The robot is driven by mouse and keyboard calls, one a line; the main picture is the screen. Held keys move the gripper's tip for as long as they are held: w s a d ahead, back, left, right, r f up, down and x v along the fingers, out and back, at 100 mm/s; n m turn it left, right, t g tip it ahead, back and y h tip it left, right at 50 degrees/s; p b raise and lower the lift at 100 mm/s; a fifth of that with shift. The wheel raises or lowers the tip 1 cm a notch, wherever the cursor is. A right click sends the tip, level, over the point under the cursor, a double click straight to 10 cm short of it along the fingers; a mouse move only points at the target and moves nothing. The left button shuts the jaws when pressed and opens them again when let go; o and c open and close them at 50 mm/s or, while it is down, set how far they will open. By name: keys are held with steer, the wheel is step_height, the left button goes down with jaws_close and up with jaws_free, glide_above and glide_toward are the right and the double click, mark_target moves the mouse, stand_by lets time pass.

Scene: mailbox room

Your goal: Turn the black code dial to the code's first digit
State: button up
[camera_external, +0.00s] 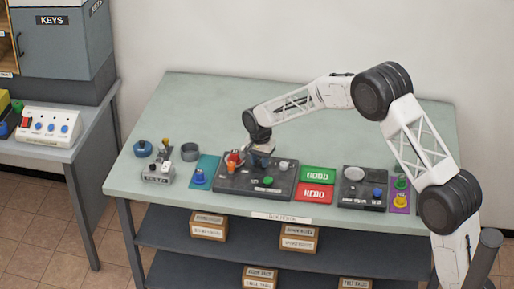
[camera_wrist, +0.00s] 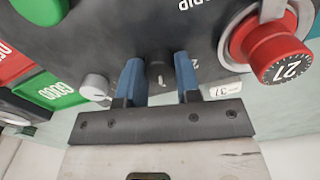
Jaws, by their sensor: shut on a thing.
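The black code dial (camera_wrist: 159,76) sits on a dark panel (camera_wrist: 215,30) and shows between the blue fingers of my gripper (camera_wrist: 158,72) in the wrist view. The gripper is shut on the dial, one finger at each side. A light mark shows on its face, and a digit like a 2 stands beside it on the panel. A small white tag (camera_wrist: 221,90) right of the fingers bears a number, hard to read. In the external view my gripper (camera_external: 262,150) is at the back of the dark panel (camera_external: 228,184) and hides the dial.
A red knob marked 27 (camera_wrist: 279,58) stands close to the right in the wrist view. A white knob (camera_wrist: 94,87) is left of the fingers. A green button (camera_external: 268,181) is on the panel's front. Green GOOD (camera_external: 318,174) and red REDO (camera_external: 314,193) plates lie beside it.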

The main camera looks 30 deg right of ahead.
mark_target(260, 161)
steer(key=o, duration=0.9)
steer(key=shift+r, duration=3.95)
